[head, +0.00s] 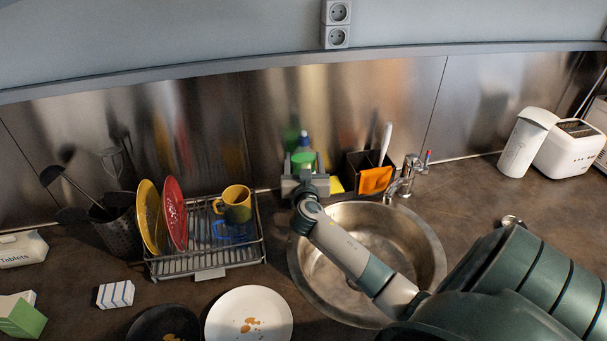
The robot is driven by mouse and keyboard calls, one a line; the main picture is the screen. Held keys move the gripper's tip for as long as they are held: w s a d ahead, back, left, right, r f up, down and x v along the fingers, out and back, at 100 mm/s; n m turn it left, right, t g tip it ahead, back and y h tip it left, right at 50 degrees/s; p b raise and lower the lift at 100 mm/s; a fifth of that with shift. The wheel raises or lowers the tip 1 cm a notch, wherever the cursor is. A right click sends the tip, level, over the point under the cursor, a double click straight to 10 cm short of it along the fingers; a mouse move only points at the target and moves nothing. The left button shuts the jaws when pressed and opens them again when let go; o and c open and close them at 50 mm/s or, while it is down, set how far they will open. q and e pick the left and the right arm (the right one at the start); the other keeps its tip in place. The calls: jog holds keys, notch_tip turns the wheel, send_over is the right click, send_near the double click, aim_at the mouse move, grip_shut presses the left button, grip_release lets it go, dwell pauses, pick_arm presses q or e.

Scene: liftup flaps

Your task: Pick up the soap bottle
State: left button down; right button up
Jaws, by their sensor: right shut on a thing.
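The soap bottle (303,160) is green with a blue top and stands behind the sink, near the steel back wall. My right gripper (304,180) is in front of it at the back left rim of the sink and is shut on it. The gripper and wrist hide the bottle's lower part, so I cannot tell whether it touches the counter. My left gripper is not in the head view.
My right arm reaches over the round sink (420,245). A tap (405,178) and a dark caddy with an orange cloth (375,180) stand right of the bottle. A dish rack (205,262) with plates and mugs is at left. Two plates (270,302) lie in front.

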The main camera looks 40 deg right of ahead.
aim_at(303, 131)
jog(key=shift+r, duration=0.2)
